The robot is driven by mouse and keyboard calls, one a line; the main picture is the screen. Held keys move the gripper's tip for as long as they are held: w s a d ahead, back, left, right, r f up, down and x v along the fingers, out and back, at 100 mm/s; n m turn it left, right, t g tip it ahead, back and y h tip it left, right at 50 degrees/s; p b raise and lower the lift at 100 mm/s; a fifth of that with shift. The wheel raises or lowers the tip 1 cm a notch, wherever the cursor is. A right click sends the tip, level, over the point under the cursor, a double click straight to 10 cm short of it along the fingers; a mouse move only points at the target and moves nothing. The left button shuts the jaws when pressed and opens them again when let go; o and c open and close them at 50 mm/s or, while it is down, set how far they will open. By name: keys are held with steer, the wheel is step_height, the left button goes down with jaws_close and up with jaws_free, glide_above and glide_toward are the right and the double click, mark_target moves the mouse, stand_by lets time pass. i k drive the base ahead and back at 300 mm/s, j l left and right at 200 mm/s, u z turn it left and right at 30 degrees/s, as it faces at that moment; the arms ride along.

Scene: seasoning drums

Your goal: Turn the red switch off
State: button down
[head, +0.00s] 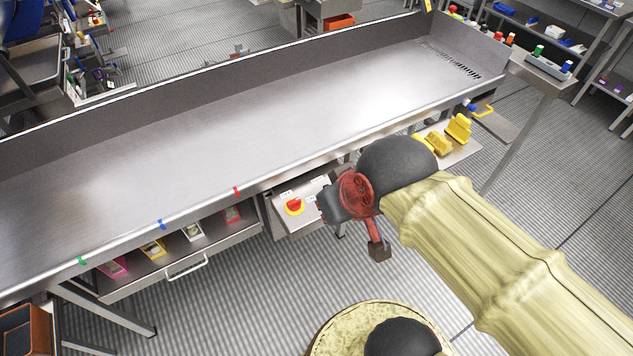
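The red switch (294,207) is a red rotary knob on a yellow round base. It sits on the top face of a grey metal control box (302,222) under the table's front edge, with small white labels around it. The knob's exact angle is too small to tell. My gripper (358,212), red and dark grey, hangs in the air to the right of the switch, apart from it in the picture. One red finger with a dark tip points down, and a dark part points left toward the box. Its finger opening is not clear, and I see nothing held.
A long metal table (230,130) with raised back and right walls stands above the box. Left of the box, an open drawer (185,262) holds several small coloured packs. Yellow parts (456,130) sit on a shelf behind my arm. The floor in front is clear.

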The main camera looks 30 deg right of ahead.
mark_target(294, 204)
steer(key=k+j+z, duration=0.15)
steer(key=k, duration=0.25)
steer(key=k+j+z, duration=0.1)
steer(key=k, duration=0.25)
steer(key=k+j+z, duration=0.15)
steer(key=k, duration=0.25)
steer(key=j, duration=0.1)
